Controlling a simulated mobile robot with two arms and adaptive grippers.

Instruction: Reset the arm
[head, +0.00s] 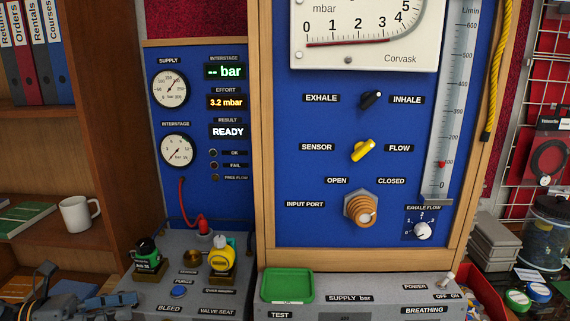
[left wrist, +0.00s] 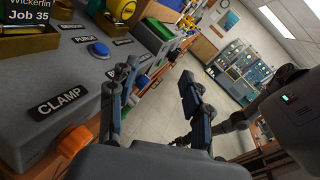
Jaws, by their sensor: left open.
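My left gripper (head: 85,302) is at the bottom left of the head view, in front of the grey bench box, partly cut off by the frame. In the left wrist view its two fingers (left wrist: 158,95) stand wide apart with nothing between them. The floor shows through the gap. A dark arm (left wrist: 238,120), which looks like my right one, reaches in from the right of that view. Its gripper end is too small and dark to read. Neither arm touches the bench controls.
A blue test panel (head: 330,205) stands behind. A white mug (head: 76,214) sits on the left shelf. Open floor (left wrist: 165,110) lies beside the bench.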

